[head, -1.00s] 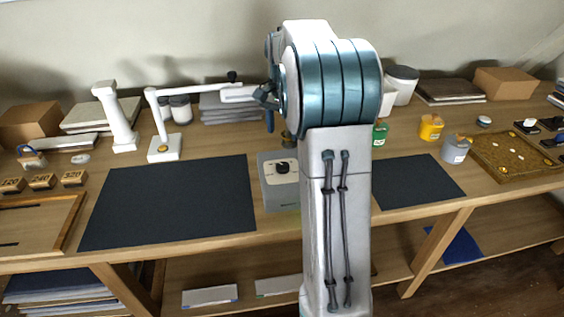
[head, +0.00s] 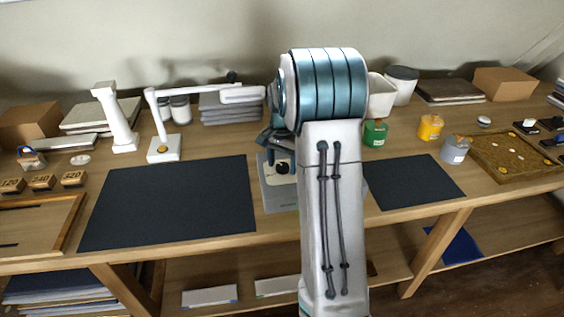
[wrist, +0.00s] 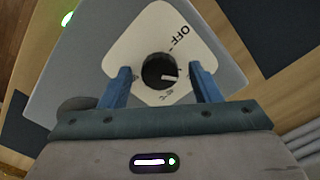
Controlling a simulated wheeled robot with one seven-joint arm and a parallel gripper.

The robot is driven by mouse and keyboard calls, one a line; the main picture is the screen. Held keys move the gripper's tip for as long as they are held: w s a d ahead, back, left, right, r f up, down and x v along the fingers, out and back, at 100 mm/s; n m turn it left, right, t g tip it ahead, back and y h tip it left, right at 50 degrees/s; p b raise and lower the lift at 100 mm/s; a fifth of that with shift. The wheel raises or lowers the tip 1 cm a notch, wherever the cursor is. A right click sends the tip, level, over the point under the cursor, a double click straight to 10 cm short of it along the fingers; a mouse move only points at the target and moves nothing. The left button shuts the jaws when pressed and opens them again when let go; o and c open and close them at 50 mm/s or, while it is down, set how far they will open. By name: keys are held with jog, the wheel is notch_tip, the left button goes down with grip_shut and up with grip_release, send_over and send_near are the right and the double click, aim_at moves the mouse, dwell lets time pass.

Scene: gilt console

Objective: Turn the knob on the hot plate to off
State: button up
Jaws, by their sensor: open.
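The grey hot plate (head: 283,199) stands on the bench between two dark mats. In the wrist view, its pale panel (wrist: 138,42) carries a round black knob (wrist: 157,69) with a white pointer mark. The mark points to the right in the picture, away from the OFF label at the panel's upper right. My gripper (wrist: 160,71) is open, with its blue fingers on either side of the knob. I cannot tell whether they touch it. In the head view, my arm hides part of the hot plate and most of the gripper.
Dark mats lie left (head: 172,203) and right (head: 418,182) of the hot plate. A green can (head: 375,133), a yellow can (head: 430,127) and a grey can (head: 455,150) stand to the right.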

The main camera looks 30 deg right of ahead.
jog(key=c, duration=1)
jog(key=shift+n, duration=0.3)
jog(key=n, duration=1.3)
jog(key=shift+n, duration=0.3)
jog(key=shift+r, duration=0.1)
jog(key=o, duration=1)
